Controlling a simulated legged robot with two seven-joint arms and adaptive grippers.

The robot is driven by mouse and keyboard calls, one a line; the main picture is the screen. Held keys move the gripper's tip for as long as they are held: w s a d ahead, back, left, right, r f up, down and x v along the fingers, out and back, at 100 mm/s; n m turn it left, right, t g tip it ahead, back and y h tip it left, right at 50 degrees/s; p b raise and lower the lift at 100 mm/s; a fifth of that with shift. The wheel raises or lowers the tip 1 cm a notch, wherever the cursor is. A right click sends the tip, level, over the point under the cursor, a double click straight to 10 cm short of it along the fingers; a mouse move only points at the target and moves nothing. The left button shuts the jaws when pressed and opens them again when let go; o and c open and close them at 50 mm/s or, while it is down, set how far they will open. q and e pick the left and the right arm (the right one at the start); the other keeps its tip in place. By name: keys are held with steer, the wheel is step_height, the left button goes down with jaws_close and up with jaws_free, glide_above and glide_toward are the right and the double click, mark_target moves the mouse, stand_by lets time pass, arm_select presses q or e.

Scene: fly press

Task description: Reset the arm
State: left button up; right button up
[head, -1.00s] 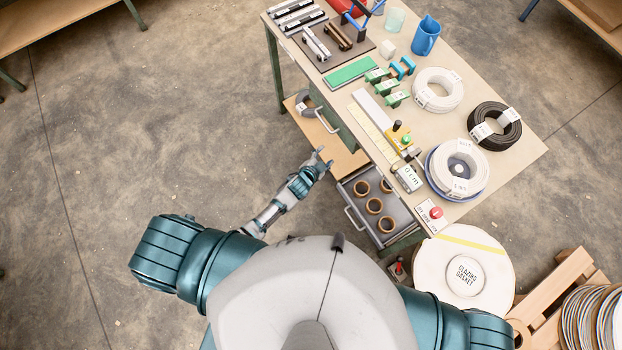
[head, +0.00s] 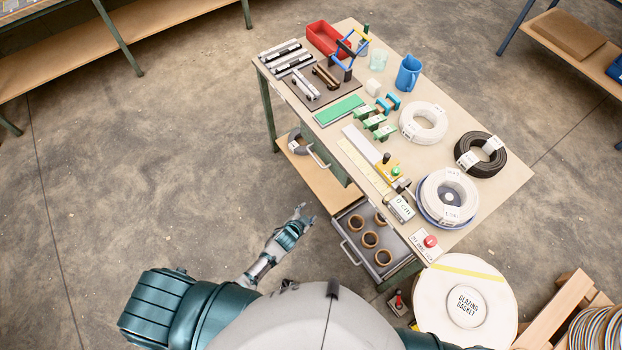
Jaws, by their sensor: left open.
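My left gripper (head: 304,213) is open and empty. It hangs low over the bare floor, just left of the workbench (head: 455,120) and its open drawer (head: 349,250). My left arm reaches up to it from the bottom left of the head view. It seems apart from the bench and the drawer, though its height is hard to judge. My right gripper is out of view; only part of my right shoulder shows at the bottom edge.
The drawer holds several brown rings (head: 370,239). The bench carries wire coils (head: 480,155), a blue jug (head: 408,73), a red bin (head: 328,38) and a red button (head: 430,241). A glazing gasket reel (head: 440,300) stands at lower right. Floor on the left is clear.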

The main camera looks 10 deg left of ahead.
arm_select(q)
steer(key=s+a+f+n+g+y, duration=0.1)
steer(key=s+a+f+n+g, duration=0.15)
steer(key=s+f, duration=0.6)
steer(key=s+a+f+n+g, duration=0.15)
steer(key=s+a+f, duration=0.25)
steer(key=s+f, duration=0.5)
steer(key=s+a+f+g, duration=0.1)
steer(key=s+f, duration=0.1)
steer(key=s, duration=0.6)
steer(key=s+a+f+n+g, duration=0.1)
steer(key=s+a+f+g, duration=0.1)
steer(key=s, duration=0.6)
steer(key=s+a+f+n+g+y, duration=0.1)
steer(key=s+f+g, duration=0.1)
steer(key=s, duration=0.7)
steer(key=shift+a+f, duration=0.3)
steer(key=shift+f, duration=0.2)
